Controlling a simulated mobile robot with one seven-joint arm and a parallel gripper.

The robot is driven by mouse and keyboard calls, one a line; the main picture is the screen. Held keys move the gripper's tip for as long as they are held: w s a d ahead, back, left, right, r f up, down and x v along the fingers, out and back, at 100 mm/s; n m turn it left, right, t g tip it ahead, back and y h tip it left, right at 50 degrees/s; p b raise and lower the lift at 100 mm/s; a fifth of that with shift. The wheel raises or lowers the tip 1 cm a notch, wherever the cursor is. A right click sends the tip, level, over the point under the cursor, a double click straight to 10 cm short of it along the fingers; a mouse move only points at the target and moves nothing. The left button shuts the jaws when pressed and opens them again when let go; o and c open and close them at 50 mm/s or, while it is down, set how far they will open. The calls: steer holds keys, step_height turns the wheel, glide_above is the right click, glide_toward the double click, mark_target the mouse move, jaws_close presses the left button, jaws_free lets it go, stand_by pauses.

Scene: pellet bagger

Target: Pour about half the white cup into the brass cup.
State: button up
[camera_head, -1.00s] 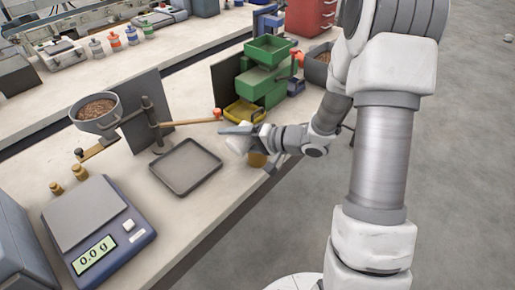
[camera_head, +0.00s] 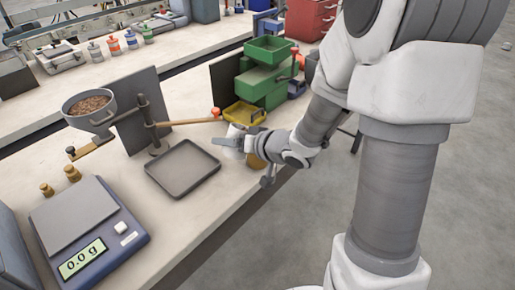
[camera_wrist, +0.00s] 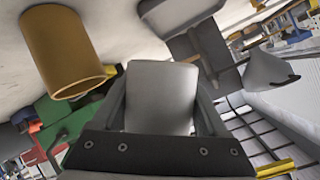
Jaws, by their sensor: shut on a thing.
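My gripper (camera_wrist: 165,110) is shut on the white cup (camera_wrist: 160,90), which sits between the two fingers in the wrist view. In the head view the cup (camera_head: 236,131) is small and partly covered by my gripper (camera_head: 228,143), above the bench beside the yellow tray. The brass cup (camera_wrist: 65,50) stands apart from the white cup, to its left in the wrist view, which is turned over. In the head view the brass cup (camera_head: 255,160) is mostly hidden behind my wrist. The insides of both cups and the white cup's exact tilt cannot be made out.
A dark shallow tray (camera_head: 183,168) lies left of my gripper. A stand holds a pan of brown pellets (camera_head: 90,103), with a wooden lever (camera_head: 185,122). A scale (camera_head: 90,235) reads 0.0 g.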

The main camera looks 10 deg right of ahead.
steer(key=shift+s+a+f+n+b, duration=0.15)
steer(key=shift+f+b, duration=0.15)
steer(key=shift+b, duration=0.15)
steer(key=shift+s+a+f+n+b, duration=0.15)
steer(key=shift+f+b, duration=0.1)
steer(key=shift+b, duration=0.15)
steer(key=shift+n+t+h, duration=0.4)
steer(key=shift+h, duration=0.1)
steer(key=f+b, duration=0.1)
steer(key=b, duration=0.1)
steer(key=f+b, duration=0.3)
steer(key=b, duration=0.1)
steer(key=shift+s+a+f+b, duration=0.1)
steer(key=shift+a+f+b, duration=0.15)
steer(key=shift+f+b, duration=0.1)
steer(key=n+b, duration=0.1)
steer(key=b, duration=0.2)
steer(key=s+a+f+n+t+h+b, duration=0.1)
steer(key=b, duration=0.3)
steer(key=shift+a, duration=0.15)
steer(key=shift+b, duration=0.6)
steer(key=shift+s+a+r+n+t+h+b, duration=0.15)
steer(key=shift+n+t+h+b, duration=0.15)
steer(key=shift+b, duration=0.35)
